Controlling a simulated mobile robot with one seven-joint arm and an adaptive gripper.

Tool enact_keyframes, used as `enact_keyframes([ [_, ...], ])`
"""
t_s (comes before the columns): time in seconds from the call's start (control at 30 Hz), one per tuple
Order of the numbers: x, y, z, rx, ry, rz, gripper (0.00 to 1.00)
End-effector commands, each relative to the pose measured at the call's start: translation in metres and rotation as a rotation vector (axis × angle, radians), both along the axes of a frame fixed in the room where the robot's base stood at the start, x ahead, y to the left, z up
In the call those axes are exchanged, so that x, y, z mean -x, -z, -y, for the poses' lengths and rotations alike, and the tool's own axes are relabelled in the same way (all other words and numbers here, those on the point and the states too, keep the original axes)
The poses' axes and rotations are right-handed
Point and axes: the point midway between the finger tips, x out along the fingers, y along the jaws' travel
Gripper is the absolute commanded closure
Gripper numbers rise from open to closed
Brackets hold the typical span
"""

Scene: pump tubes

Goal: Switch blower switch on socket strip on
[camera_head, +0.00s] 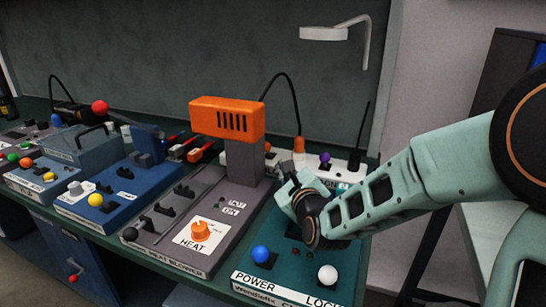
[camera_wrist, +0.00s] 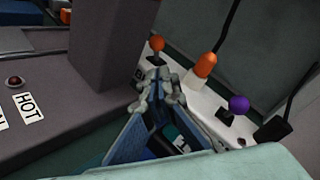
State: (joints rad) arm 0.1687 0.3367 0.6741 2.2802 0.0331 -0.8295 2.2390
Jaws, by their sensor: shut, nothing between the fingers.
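The white socket strip (camera_wrist: 216,118) runs along the back of the bench; it also shows in the head view (camera_head: 237,158). In the wrist view it carries an orange-knobbed switch (camera_wrist: 157,44), an orange plug (camera_wrist: 205,66), a purple-knobbed switch (camera_wrist: 239,104) and a black plug (camera_wrist: 272,131). In the head view my gripper (camera_head: 287,181) hides part of the strip.
The grey heat blower (camera_head: 187,215) with its orange head (camera_head: 228,118) stands left of my gripper. A green box (camera_head: 300,262) with blue and white knobs lies below my wrist. The orange plug's black cable arches up behind. Blue boxes (camera_head: 110,195) crowd the left side.

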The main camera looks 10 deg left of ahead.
Motion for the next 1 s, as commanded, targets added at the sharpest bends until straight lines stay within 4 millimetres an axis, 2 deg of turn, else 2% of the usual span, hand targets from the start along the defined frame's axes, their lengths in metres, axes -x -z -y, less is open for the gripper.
enact_keyframes([
  [0.23, -0.001, 0.000, -0.001, 0.002, -0.001, 0.000, 1.00],
  [0.37, -0.009, 0.003, -0.005, 0.002, -0.001, 0.000, 1.00],
  [0.8, -0.070, 0.013, -0.038, 0.002, -0.002, 0.000, 1.00],
  [1.0, -0.085, 0.015, -0.045, 0.003, -0.001, 0.001, 1.00],
])
